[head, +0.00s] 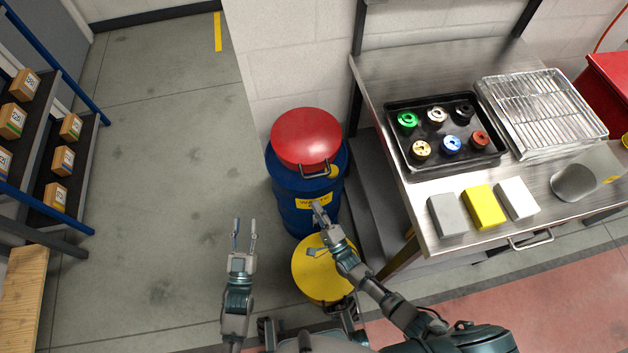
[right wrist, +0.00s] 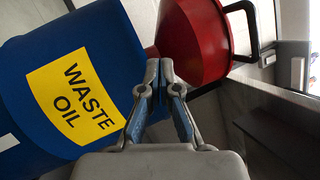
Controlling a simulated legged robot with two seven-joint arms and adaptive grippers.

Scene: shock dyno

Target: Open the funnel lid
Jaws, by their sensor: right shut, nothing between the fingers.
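The red round funnel lid (head: 305,135) lies flat over the funnel on top of the blue waste oil drum (head: 290,195). Its black handle (head: 314,172) is at the near edge. In the right wrist view the red funnel (right wrist: 195,40) shows from the side, with the black handle (right wrist: 249,28) at right. My right gripper (head: 319,208) is shut and empty, near the drum's yellow label and below the handle, apart from the handle. Its fingertips (right wrist: 160,68) show in front of the drum and funnel. My left gripper (head: 245,237) is open and empty over the floor left of the drum.
A yellow round top (head: 315,275) is below my right arm. At right, a steel table (head: 385,80) carries a black tray (head: 472,165) of shock parts, a wire rack (head: 545,110) and several blocks. Shelves with boxes (head: 60,195) stand at left. The floor between is clear.

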